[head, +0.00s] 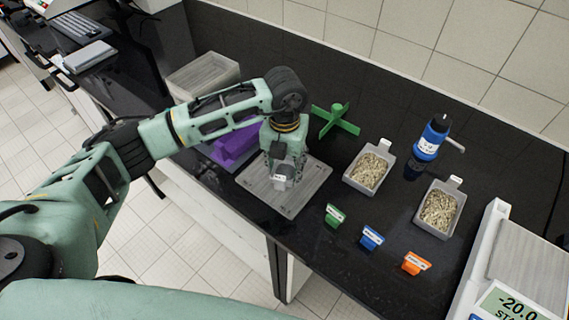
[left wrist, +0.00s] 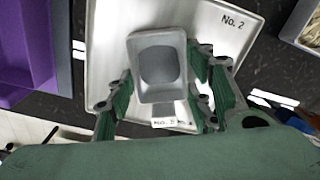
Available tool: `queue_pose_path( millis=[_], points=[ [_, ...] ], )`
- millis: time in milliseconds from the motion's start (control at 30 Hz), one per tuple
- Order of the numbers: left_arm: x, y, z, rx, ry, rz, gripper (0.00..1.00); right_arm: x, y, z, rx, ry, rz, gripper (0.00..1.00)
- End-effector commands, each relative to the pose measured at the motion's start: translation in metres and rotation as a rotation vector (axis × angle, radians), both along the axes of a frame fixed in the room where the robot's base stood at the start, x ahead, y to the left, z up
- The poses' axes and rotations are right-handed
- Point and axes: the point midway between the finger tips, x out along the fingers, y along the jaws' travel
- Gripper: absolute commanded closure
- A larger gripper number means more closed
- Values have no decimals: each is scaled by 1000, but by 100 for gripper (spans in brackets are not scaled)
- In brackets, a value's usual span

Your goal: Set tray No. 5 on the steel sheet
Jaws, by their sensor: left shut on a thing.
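The steel sheet (head: 310,187), a flat grey plate, lies near the front edge of the black bench. In the left wrist view the sheet (left wrist: 215,30) bears "No. 2" at a corner. My left gripper (head: 283,165) points down over it, shut on a small grey tray (head: 281,184). In the left wrist view the tray (left wrist: 158,90) sits between the fingers, with a darker patch inside and no pellets seen. Its tab label is too blurred to read surely. I cannot tell whether the tray touches the sheet. My right gripper is not in view.
Two grey trays of pale pellets (head: 369,170) (head: 439,209) stand right of the sheet. A green cross-shaped piece (head: 335,122), a purple holder (head: 235,147), a blue bottle (head: 431,140), green, blue and orange tags (head: 371,238) and a scale (head: 500,300) reading -20.0 surround.

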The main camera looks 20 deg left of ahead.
Motion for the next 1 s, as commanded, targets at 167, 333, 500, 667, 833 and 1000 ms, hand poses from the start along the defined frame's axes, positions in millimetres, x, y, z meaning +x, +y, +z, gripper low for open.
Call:
queue_pose_path(
  millis=[167,333,500,667,833,1000],
  points=[
    [0,0,-3,0,0,0,66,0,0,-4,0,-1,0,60],
    [0,0,-3,0,0,0,41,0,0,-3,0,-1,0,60],
    [0,0,-2,0,0,0,34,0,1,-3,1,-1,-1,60],
    [0,0,-2,0,1,0,34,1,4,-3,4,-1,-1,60],
    [1,0,3,-1,-1,0,34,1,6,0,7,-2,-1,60],
    [2,-1,29,-2,-5,-2,34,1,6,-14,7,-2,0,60]
  ],
)
